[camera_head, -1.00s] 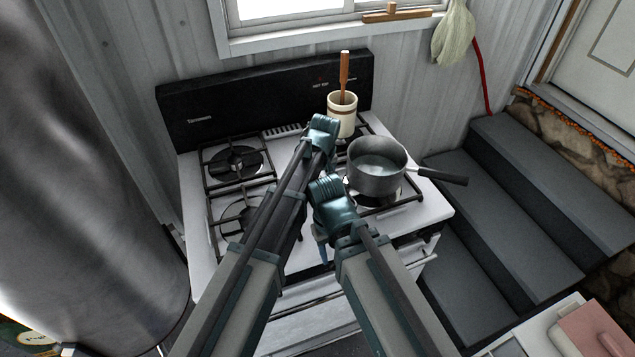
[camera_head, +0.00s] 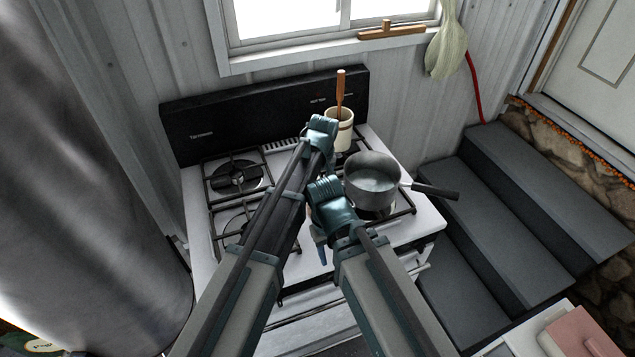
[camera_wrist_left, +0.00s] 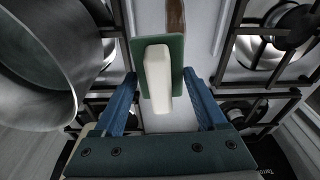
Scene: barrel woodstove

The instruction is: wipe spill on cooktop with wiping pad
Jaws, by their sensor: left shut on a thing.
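The white cooktop (camera_head: 425,222) of the stove has black grates and burners. My left gripper (camera_wrist_left: 163,92) is shut on the wiping pad (camera_wrist_left: 158,78), a white block with a green layer, and holds it over the strip between the burners. A brown streak (camera_wrist_left: 175,17), which looks like the spill, lies on that strip beyond the pad. I cannot tell whether the pad touches the cooktop. In the head view the arms hide the pad and the left fingertips. My right gripper (camera_head: 320,250) shows only a blue finger part below its wrist.
A grey pot (camera_head: 372,185) with a dark handle stands on the right burner; it fills the left of the wrist view (camera_wrist_left: 35,65). A crock (camera_head: 340,130) with a wooden-handled tool stands at the back. Dark steps (camera_head: 520,215) are right, a large metal cylinder (camera_head: 85,180) left.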

